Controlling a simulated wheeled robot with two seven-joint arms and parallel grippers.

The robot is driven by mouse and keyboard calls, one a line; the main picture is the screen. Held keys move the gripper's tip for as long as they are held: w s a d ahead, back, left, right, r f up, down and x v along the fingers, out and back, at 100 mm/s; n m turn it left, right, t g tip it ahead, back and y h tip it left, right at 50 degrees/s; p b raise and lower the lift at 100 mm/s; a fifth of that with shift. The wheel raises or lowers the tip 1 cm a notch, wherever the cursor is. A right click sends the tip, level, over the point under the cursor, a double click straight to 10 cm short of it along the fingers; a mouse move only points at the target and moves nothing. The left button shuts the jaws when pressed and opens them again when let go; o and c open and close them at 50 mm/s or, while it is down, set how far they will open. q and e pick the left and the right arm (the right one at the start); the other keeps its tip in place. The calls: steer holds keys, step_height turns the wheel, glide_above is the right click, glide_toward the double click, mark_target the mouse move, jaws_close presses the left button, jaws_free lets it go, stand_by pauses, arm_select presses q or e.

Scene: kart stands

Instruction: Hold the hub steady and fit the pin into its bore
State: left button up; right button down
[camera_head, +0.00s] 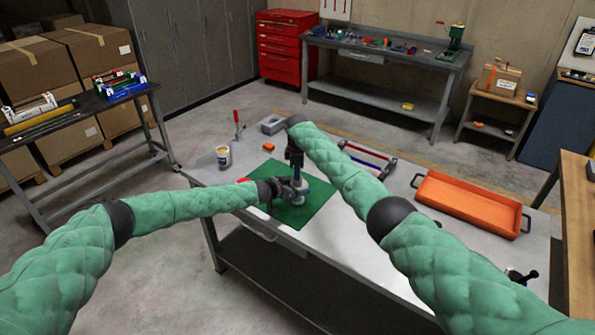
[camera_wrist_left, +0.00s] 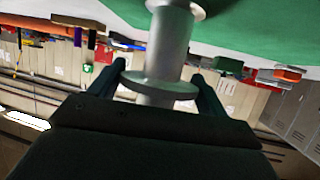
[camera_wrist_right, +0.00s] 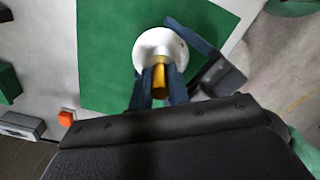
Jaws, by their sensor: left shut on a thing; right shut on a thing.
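The hub is a pale grey metal spool with flanges, standing on the green mat (camera_head: 316,203). It shows in the left wrist view (camera_wrist_left: 171,45) and as a white round flange in the right wrist view (camera_wrist_right: 150,46). My left gripper (camera_head: 284,190) comes in from the side and is shut on the hub, one finger on each side of its shaft. My right gripper (camera_head: 296,163) points down over the hub. It is shut on a brass-coloured pin (camera_wrist_right: 159,82), whose far end overlaps the hub's middle. I cannot tell whether the pin's tip is inside the bore, which is hidden.
An orange tray (camera_head: 468,205) lies on the right of the table.

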steer(key=shift+f, duration=0.15)
steer(key=c, duration=1.3)
jaws_free()
steer(key=shift+s, duration=0.1)
steer(key=shift+o, duration=0.2)
step_height(320, 180, up, 12)
arm_select(q)
steer(key=o, duration=1.2)
steer(key=shift+o, duration=0.3)
steer(key=shift+s+a, duration=0.1)
steer(key=shift+a, duration=0.05)
